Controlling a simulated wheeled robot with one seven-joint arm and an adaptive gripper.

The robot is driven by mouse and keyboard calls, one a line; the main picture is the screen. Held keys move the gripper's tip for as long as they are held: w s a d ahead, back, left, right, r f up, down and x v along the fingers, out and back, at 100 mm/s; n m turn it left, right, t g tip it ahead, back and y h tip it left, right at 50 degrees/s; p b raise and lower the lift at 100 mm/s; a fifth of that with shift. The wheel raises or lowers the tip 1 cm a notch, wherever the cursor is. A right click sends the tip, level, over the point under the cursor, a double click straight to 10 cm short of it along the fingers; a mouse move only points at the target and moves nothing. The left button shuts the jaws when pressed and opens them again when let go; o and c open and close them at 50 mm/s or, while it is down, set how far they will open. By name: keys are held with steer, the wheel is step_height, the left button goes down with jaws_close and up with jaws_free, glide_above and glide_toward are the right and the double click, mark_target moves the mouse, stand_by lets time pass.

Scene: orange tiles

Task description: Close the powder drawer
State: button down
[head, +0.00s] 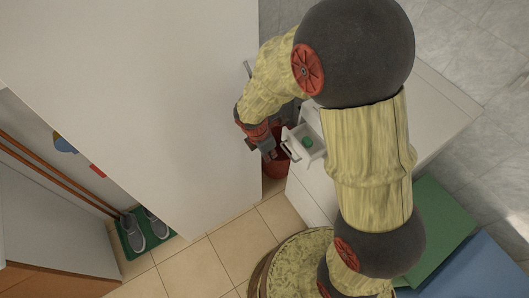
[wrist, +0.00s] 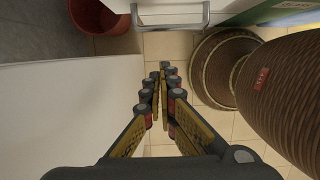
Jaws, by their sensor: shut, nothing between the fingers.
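The powder drawer (head: 308,156) is a small white drawer standing open from the white cabinet (head: 318,190), with a green item (head: 307,141) inside it. Its grey bar handle (wrist: 172,26) shows at the top of the wrist view. My gripper (head: 267,152) is just left of the drawer's front in the head view. In the wrist view its fingertips (wrist: 163,70) are together and empty, pointing toward the handle with a gap between. The arm hides part of the cabinet in the head view.
A red bin (head: 275,164) stands on the floor below my gripper. A large white block (head: 150,90) rises close on the left. Grey shoes (head: 134,233) sit on a green mat at lower left. Tiled floor (head: 205,265) is clear in front.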

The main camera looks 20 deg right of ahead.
mark_target(298, 139)
steer(key=shift+w+d+f+b, duration=0.1)
steer(key=shift+w+d+b, duration=0.15)
steer(key=shift+d, duration=0.55)
steer(key=shift+w+d+b, duration=0.15)
steer(key=shift+w+d, duration=0.15)
steer(key=shift+d, duration=0.45)
steer(key=d+p, duration=0.1)
steer(key=d, duration=0.1)
steer(key=w+d+p, duration=0.1)
steer(key=d+p, duration=0.1)
steer(key=d, duration=0.1)
steer(key=w+d+p, duration=0.1)
steer(key=d, duration=0.1)
steer(key=shift+w+d+r+p, duration=0.2)
steer(key=shift+w+d+p, duration=0.05)
steer(key=shift+d+p, duration=0.15)
steer(key=shift+w+d+f, duration=0.15)
steer(key=shift+d+f, duration=0.05)
steer(key=shift+d, duration=0.2)
